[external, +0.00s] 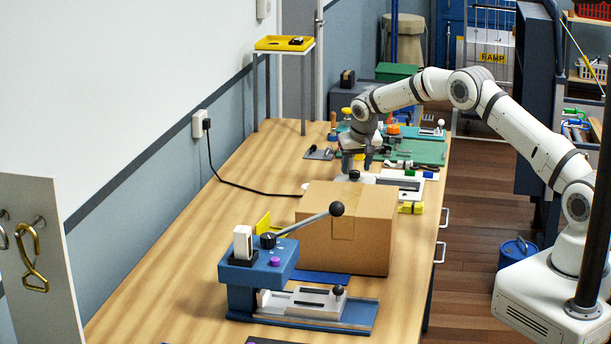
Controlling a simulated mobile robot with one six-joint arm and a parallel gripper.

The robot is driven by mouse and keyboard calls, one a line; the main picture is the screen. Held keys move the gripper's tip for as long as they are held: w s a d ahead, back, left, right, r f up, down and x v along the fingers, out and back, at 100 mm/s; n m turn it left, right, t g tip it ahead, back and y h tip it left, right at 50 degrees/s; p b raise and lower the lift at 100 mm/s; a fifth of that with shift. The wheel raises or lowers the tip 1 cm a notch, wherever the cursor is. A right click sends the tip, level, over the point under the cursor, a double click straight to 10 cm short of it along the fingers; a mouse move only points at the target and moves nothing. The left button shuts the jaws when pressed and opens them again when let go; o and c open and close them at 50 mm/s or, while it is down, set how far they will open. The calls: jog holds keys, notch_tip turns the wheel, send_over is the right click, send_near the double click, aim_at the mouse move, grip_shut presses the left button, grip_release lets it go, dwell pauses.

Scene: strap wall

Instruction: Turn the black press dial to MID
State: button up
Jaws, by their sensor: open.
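A blue press (250,272) stands at the near end of the bench. A small black round knob (268,240) sits on its top, near the foot of the long lever, and looks like the dial. Its pointer and any MID mark are too small to read. My gripper (358,167) points down, open, well behind the press, beyond the cardboard box. It is just above a white item with a black knob (354,175), partly hidden by the box. I cannot tell whether the fingers touch it.
The cardboard box (365,236) stands between my gripper and the press. The press lever ends in a black ball (337,208) that rises in front of the box. A black cable (240,187) runs across the bench at left. Tools and a green mat (425,152) lie behind.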

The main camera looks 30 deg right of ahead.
jog(key=shift+x, duration=0.85)
jog(key=c, duration=1)
